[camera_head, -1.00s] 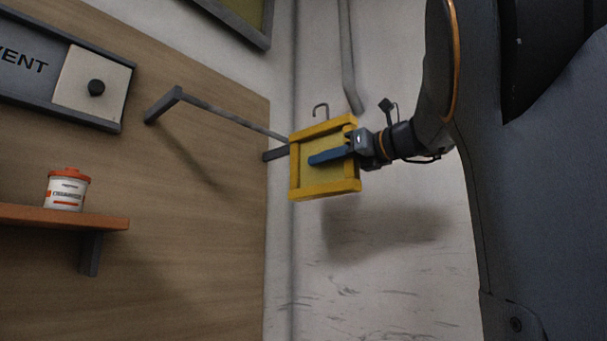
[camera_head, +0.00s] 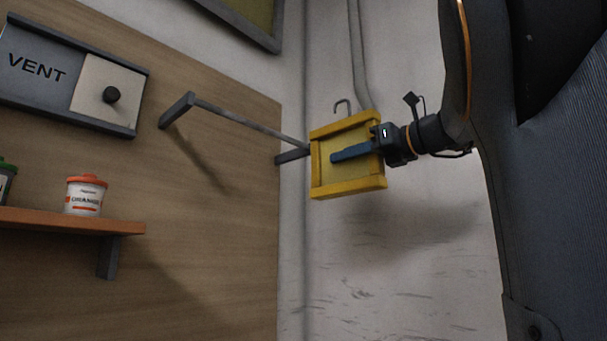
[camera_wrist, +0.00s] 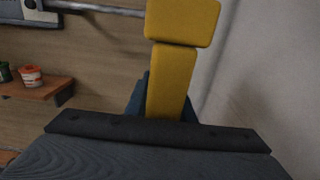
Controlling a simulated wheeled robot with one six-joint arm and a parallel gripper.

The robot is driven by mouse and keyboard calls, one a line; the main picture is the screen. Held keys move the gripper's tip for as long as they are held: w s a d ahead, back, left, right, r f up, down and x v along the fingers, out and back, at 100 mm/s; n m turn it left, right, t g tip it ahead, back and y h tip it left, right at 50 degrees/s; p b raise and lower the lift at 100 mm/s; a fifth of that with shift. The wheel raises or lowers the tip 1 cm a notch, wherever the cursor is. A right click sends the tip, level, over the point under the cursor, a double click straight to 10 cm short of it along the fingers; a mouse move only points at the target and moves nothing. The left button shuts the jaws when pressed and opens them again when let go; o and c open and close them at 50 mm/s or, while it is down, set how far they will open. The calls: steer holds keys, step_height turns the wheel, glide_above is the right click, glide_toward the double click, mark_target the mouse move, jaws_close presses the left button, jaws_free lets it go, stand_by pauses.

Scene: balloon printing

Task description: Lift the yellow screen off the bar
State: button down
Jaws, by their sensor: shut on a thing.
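The yellow screen (camera_head: 364,178) is a square yellow frame with a duller yellow panel and a grey hook (camera_head: 342,106) on top. My gripper (camera_head: 352,152) is shut on it from the right, with a blue finger across its face. In the wrist view the yellow frame (camera_wrist: 174,80) stands edge-on between my fingers, mostly hidden lower down. The grey bar (camera_head: 250,123) sticks out from brackets on the wooden board, left of the screen. No bar shows through the hook. The bar's right end meets the screen's left edge in the picture; I cannot tell if they touch.
A wooden board (camera_head: 220,240) fills the left, with a VENT panel (camera_head: 55,72) and an orange shelf (camera_head: 75,220) holding a white tub (camera_head: 85,197) and a green-lidded one (camera_head: 5,180). Pale wall is clear below the screen. A grey pipe (camera_head: 357,55) runs above.

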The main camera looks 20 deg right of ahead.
mark_target(347, 145)
steer(key=shift+r+p, duration=1.65)
steer(key=shift+p, duration=0.1)
steer(key=p+v, duration=0.4)
steer(key=v, duration=0.8)
